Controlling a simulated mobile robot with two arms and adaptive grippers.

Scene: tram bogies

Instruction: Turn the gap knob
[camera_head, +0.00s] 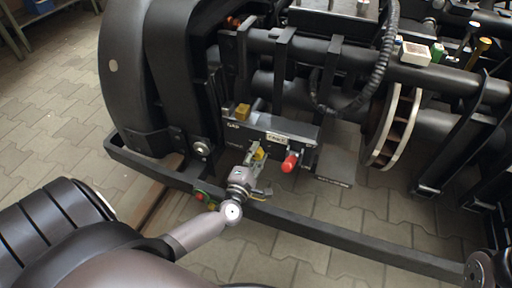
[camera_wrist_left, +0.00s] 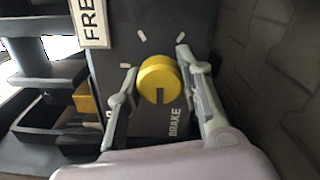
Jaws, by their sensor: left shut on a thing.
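A dark control panel (camera_head: 279,124) is mounted on the bogie frame, with what looks like "GAP" lettering at its upper left. A round yellow knob (camera_wrist_left: 158,80) with a black mark on its rim sticks out of the panel face in the left wrist view. White tick marks surround it, and the word "BRAKE" is printed beside it. My left gripper (camera_wrist_left: 158,84) is shut on this knob, one finger on each side. In the head view my left gripper (camera_head: 252,166) reaches the panel front and partly hides the yellow knob (camera_head: 261,153). My right gripper is not in view.
A red knob (camera_head: 290,162) sticks out just right of my left gripper. A yellow block (camera_head: 243,111) sits at the panel's upper left. A long dark rail (camera_head: 330,235) runs below the panel. A ribbed black hose (camera_head: 378,70) hangs behind. Paved floor (camera_head: 60,85) is clear at left.

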